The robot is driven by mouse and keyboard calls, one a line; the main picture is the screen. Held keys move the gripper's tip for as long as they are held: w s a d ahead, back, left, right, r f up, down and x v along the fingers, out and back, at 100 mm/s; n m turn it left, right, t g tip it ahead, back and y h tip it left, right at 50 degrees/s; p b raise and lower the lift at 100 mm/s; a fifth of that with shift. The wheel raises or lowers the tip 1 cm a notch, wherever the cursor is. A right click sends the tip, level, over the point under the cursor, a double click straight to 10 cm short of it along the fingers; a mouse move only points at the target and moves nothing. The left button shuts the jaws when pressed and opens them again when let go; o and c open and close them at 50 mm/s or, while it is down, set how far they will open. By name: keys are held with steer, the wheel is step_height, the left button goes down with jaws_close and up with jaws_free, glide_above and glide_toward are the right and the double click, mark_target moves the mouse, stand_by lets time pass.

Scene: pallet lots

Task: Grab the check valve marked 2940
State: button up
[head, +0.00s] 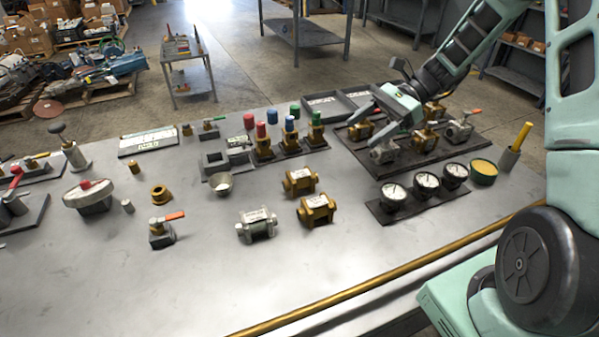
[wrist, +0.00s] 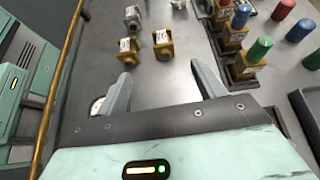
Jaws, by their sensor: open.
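Three valve bodies with white labels lie on the grey table: an upper brass one (head: 300,181), a lower brass one (head: 317,210) and a silver one (head: 257,225). The wrist view shows a silver one (wrist: 132,18) and two brass ones (wrist: 163,42) beyond my fingers. The label markings are too small to read, so I cannot tell which is 2940. My gripper (head: 380,110) is over the dark mat at the back right, apart from these three. In the wrist view its fingers (wrist: 164,90) are spread with nothing between them.
A dark mat (head: 440,150) holds several brass and silver valves under my gripper. Three gauges (head: 425,184) stand on a dark plate in front of it. Red, blue and green capped valves (head: 290,135) stand left of it. The table's front middle is clear, edged by a brass rail (head: 400,264).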

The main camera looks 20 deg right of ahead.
mark_target(305, 172)
steer(key=p+x, duration=0.1)
steer(key=x, duration=0.7)
steer(key=p+x, duration=0.1)
steer(key=x, duration=0.8)
steer(key=shift+w+d+f, duration=0.1)
steer(key=shift+w+f, duration=0.05)
steer(key=shift+w, duration=0.05)
steer(key=c, duration=1.3)
